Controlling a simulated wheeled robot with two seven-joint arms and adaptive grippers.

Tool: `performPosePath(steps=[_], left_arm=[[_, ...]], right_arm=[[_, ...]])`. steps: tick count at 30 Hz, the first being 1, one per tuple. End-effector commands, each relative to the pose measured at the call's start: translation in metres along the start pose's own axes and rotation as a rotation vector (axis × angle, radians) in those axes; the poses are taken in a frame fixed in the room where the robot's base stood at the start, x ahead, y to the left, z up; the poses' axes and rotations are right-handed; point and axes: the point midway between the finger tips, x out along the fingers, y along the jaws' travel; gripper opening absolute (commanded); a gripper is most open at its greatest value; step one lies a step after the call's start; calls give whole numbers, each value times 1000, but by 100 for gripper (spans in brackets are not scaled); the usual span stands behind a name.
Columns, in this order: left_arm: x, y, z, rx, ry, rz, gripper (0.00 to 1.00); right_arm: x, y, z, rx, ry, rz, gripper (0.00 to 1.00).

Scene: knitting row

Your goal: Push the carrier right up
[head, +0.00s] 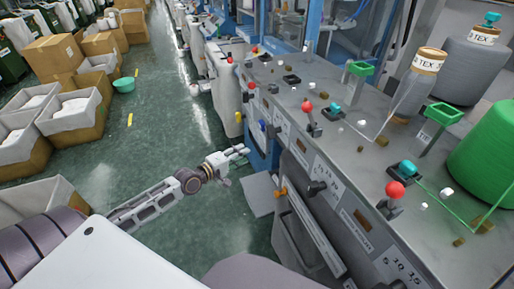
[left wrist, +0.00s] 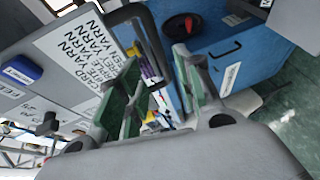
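My left gripper (head: 238,163) reaches in from the left and hangs in the air beside the front of the grey machine (head: 335,205). In the left wrist view its two fingers (left wrist: 165,95) stand apart with nothing held between them. I cannot tell with certainty which part is the carrier. An orange knob (head: 281,193) sits at the upper end of a slanted rail (head: 313,230) on the machine's front, just right of the gripper and apart from it. My right gripper is not in view.
Red-knobbed levers (head: 308,107) and a green yarn cone (head: 490,155) stand on the machine top. A blue cabinet (left wrist: 220,55) with a red and black knob is beyond the fingers.

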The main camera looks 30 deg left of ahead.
Motion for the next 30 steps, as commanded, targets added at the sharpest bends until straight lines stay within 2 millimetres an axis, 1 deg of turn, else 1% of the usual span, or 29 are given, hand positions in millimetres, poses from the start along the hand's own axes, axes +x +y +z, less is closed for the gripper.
performPosePath(steps=[30], left_arm=[[62, 0, 0, 0, 0, 1, 35]], right_arm=[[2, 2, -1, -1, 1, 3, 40]])
